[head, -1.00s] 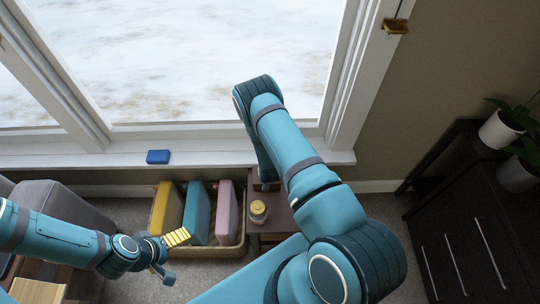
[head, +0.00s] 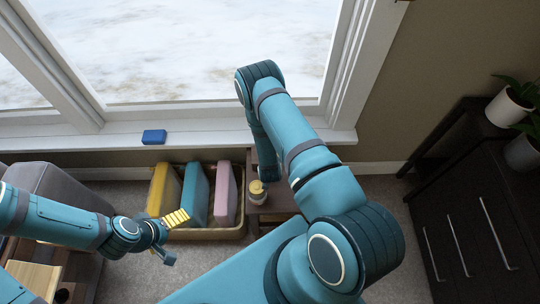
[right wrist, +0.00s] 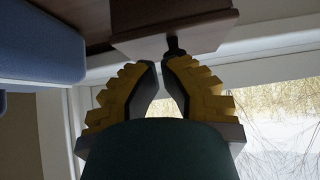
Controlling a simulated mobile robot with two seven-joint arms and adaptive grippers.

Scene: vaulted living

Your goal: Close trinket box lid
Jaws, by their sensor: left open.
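A brown wooden box-like piece with a small dark knob (right wrist: 173,47) shows at the top of the right wrist view; it may be the trinket box, but I cannot tell how its lid stands. My right gripper (right wrist: 162,66) has its yellow-padded fingertips close below the knob, with a narrow gap between the fingers. I cannot tell whether they touch it. In the head view my right arm hides most of this spot. My left gripper (head: 174,237) is open and empty, in front of the basket.
A tan basket (head: 205,234) holds yellow, teal and pink upright items. A small yellow-lidded jar (head: 257,193) stands on a brown table (head: 280,203). A blue block (head: 154,137) lies on the windowsill. A dark cabinet (head: 460,215) with plants stands at the right.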

